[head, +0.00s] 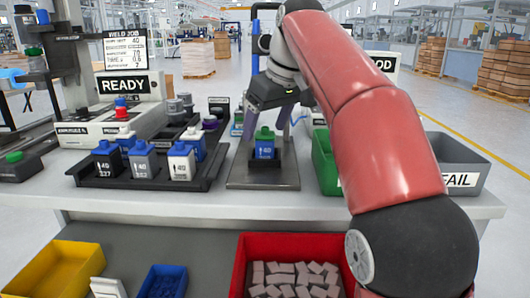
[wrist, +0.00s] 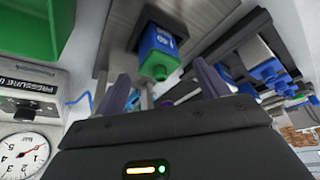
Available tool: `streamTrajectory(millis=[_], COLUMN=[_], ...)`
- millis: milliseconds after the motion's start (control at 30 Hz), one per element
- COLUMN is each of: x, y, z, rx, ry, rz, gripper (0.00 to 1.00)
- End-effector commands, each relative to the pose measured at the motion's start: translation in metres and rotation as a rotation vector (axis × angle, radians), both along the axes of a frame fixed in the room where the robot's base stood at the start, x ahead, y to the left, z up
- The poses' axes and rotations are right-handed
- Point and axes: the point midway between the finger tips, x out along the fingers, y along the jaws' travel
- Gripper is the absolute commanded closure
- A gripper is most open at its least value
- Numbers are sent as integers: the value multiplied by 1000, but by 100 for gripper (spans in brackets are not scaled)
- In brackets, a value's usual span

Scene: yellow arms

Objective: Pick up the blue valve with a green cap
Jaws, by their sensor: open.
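The blue valve with a green cap (head: 264,146) stands upright on a grey metal fixture (head: 238,174) at the table's middle. In the wrist view the valve (wrist: 158,40) shows with its green cap toward the camera. My gripper (head: 266,128) is open and comes down from above, close to the valve. In the wrist view its two purple-grey fingers (wrist: 162,72) are spread, with the cap seen between them. I cannot tell whether either finger touches the valve.
A black tray (head: 130,183) with several blue-capped valves stands left of the fixture. A green bin (head: 324,165) and a grey FAIL bin (head: 455,163) stand to the right. A red bin (head: 244,255) of pale blocks sits below. A pressure gauge (wrist: 22,152) shows in the wrist view.

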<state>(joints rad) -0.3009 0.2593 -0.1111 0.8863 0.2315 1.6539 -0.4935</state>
Motion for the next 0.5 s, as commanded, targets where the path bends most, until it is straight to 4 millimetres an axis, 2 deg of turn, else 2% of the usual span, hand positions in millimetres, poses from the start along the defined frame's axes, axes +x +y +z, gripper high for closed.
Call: streamTrajectory(millis=[33, 200, 433, 500], x=[2, 8, 9, 9], y=[2, 9, 9, 9], z=[-12, -32, -32, -32], rx=[-1, -1, -1, -1], ry=[4, 2, 1, 1], rz=[1, 1, 0, 0], gripper=[27, 27, 27, 36])
